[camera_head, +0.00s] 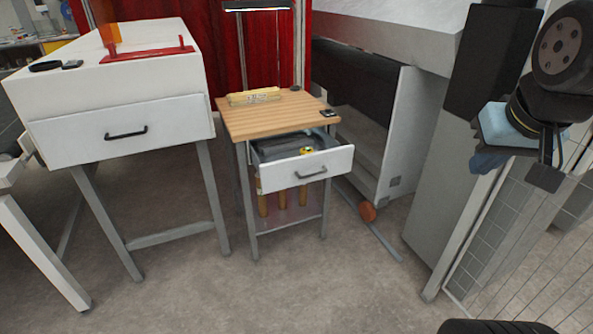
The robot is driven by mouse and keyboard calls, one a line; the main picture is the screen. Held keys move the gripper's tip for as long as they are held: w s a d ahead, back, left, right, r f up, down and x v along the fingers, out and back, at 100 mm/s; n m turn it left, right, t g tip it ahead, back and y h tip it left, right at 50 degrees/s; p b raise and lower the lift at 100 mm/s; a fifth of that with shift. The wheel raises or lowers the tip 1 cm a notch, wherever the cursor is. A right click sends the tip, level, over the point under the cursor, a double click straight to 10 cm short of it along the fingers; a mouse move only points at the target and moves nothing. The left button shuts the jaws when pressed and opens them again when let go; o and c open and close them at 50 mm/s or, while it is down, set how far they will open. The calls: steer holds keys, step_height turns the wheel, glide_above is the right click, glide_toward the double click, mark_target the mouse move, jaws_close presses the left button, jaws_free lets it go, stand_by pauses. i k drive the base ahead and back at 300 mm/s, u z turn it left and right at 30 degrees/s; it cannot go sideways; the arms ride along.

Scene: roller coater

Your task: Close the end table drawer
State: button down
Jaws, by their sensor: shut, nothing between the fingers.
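The end table (265,117) has a wooden top and thin grey metal legs and stands in the middle of the view. Its white-fronted drawer (333,163) is pulled out toward the front right, with a dark handle (311,173). Dark items and a yellow roll lie inside the drawer. My gripper (546,172) shows at the right edge, below a black arm joint. It is shut and empty, well to the right of the drawer and apart from it.
A white desk (160,75) with its own shut drawer stands at the left. A grey cabinet or machine (428,185) stands at the right. An orange-brown round thing (367,211) lies near a floor rail. The floor (300,290) in front is clear.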

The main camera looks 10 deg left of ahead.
mark_target(282, 170)
steer(key=z, duration=0.15)
steer(key=i, duration=1)
steer(key=u, duration=0.1)
